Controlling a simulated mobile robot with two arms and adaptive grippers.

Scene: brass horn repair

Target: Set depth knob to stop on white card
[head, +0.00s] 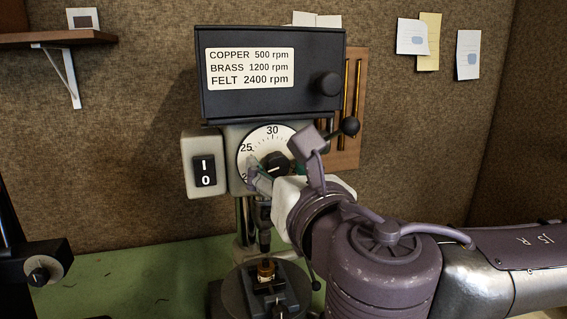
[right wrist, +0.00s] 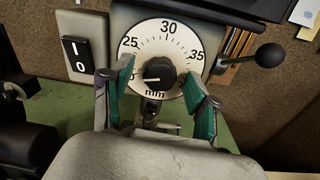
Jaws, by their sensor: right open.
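The depth knob (head: 274,163) is black with a white pointer line, at the centre of a white round dial (head: 270,135) marked 25 and 30. In the right wrist view the knob (right wrist: 159,74) has its line pointing left, below the 25 mark; "mm" is printed under it. My right gripper (right wrist: 159,90) is open, its green-padded fingers on either side of the knob with gaps visible. In the head view my right gripper (head: 276,176) covers the dial's lower part. White cards (head: 412,37) (head: 468,55) are pinned to the wall; their writing is unreadable. My left gripper is out of view.
The dial is on a drill press with a speed label (head: 249,68) and a power switch (head: 205,171). A ball-ended lever (head: 348,126) sticks out right of the dial. A vise (head: 275,298) holds a small brass part (head: 266,270) below. Another dark machine (head: 22,270) stands left.

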